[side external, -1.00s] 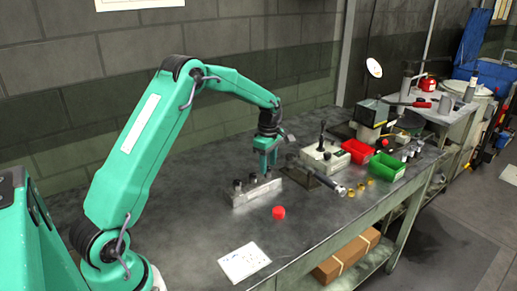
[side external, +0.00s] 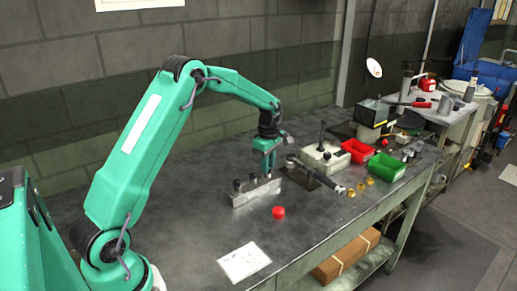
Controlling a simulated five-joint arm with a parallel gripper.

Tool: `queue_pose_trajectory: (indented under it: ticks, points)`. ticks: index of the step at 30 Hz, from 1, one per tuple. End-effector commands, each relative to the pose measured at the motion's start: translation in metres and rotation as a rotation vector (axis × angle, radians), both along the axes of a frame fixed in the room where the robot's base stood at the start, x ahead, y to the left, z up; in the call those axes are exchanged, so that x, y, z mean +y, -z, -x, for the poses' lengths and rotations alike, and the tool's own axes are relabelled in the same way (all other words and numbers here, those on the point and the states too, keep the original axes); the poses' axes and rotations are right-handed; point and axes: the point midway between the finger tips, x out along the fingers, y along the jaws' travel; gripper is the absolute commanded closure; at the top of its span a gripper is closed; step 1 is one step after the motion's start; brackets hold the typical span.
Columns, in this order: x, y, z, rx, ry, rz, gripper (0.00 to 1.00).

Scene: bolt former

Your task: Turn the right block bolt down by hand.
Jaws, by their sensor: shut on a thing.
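A grey metal block (side external: 257,193) sits on the dark bench with several dark bolts standing along its top. The left bolt (side external: 238,184) and the middle bolt (side external: 252,178) show clear of my gripper. My gripper (side external: 268,172) points down over the right end of the block. Its fingers are shut on the right block bolt, whose head is mostly hidden between them. How far the bolt is turned in is too small to tell.
A red round cap (side external: 278,212) lies in front of the block. A paper sheet (side external: 244,262) lies near the front edge.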

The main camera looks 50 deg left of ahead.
Motion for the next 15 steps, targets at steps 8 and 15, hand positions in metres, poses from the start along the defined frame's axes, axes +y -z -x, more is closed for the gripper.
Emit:
queue_pose_trajectory:
  ticks: [8,15]
  points:
    - [0.0000,-0.0009,0.0004,0.001,0.141,0.000,1.00]
    - [0.0002,-0.0011,0.0008,0.001,0.343,0.000,1.00]
